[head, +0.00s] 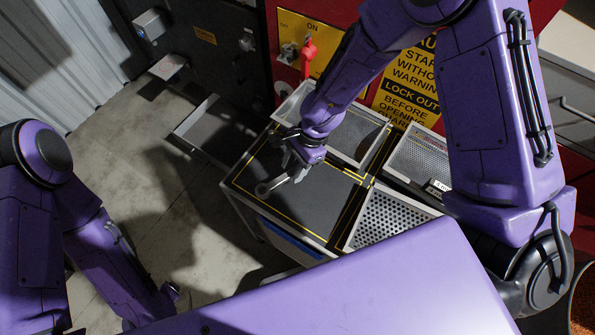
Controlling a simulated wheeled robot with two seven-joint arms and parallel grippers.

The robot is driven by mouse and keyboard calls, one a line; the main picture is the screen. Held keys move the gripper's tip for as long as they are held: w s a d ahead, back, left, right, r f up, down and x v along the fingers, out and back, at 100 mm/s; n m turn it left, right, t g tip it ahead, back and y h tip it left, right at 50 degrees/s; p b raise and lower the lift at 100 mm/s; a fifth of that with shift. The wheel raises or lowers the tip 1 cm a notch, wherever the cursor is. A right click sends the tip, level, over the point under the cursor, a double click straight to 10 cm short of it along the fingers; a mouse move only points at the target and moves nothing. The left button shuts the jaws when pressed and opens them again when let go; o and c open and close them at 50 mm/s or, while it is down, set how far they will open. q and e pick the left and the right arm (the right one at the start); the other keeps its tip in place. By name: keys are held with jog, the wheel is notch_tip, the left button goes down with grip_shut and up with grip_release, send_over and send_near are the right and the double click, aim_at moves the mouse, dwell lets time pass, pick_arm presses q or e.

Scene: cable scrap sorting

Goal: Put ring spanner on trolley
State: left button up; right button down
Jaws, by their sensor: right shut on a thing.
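A grey ring spanner (265,187) shows over the dark top of the trolley (300,215), which has yellow lines on it. My right gripper (292,172) is shut on the spanner, and the ring end sticks out to the lower left. The spanner is over the trolley's left part; I cannot tell whether it touches the surface. The rest of the spanner is hidden by the gripper. My left arm comes in at the left, and its gripper (172,291) is low over the floor, small and dark, so its jaws cannot be made out.
A red machine with a yellow warning sign (408,85) stands behind. An open drawer-like tray (205,125) is at left.

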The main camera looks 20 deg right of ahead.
jog(key=f, duration=0.2)
jog(key=s+f+p, duration=0.1)
jog(key=shift+d+f, duration=0.15)
jog(key=shift+d, duration=0.25)
jog(key=shift+w+f, duration=0.15)
jog(key=shift+f, duration=0.15)
jog(key=c, duration=0.6)
grip_release()
jog(key=b+v, duration=0.1)
jog(key=v, duration=1.1)
jog(key=shift+r, duration=0.1)
